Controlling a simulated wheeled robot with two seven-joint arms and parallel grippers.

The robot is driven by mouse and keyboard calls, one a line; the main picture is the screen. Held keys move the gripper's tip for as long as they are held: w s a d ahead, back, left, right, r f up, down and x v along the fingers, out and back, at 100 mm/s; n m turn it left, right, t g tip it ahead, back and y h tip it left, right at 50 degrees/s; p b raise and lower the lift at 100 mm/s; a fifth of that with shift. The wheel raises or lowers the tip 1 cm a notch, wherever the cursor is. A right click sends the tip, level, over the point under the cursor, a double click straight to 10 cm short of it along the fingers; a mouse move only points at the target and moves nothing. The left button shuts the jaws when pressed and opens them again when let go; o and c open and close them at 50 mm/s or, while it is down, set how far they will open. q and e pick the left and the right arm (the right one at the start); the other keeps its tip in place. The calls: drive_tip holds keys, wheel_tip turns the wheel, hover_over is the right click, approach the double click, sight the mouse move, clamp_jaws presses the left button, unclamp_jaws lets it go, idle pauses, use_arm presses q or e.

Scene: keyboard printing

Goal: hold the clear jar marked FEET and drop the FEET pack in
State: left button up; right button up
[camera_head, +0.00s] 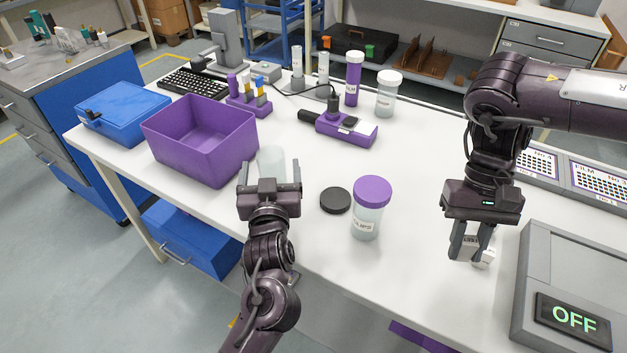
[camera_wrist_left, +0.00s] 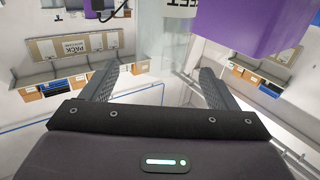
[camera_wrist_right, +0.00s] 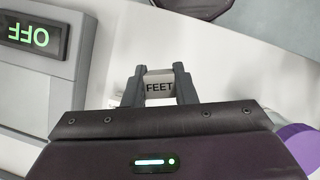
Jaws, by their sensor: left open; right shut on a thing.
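The clear jar (camera_head: 271,160) stands on the table beside the purple bin; no lid shows on it. In the left wrist view the jar (camera_wrist_left: 165,45) has a white label, partly cut off, ending in "EET". My left gripper (camera_head: 269,174) is open, its fingers pointing at the jar and spread to either side of it; I cannot tell whether they touch it. My right gripper (camera_head: 467,246) is shut on the small FEET pack (camera_wrist_right: 158,86), its name readable between the fingers. It holds the pack at the right, left of the grey device.
A black lid (camera_head: 335,200) and a purple-capped CLIPS jar (camera_head: 368,215) stand between the grippers. The purple bin (camera_head: 201,145) is close left of the clear jar. The grey device (camera_head: 580,285) reads OFF.

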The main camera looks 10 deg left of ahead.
sight(271, 147)
use_arm(q)
drive_tip(key=x, duration=0.6)
drive_tip(key=shift+w, duration=0.4)
use_arm(e)
drive_tip(key=shift+w+r, duration=0.1)
drive_tip(key=shift+r, duration=0.05)
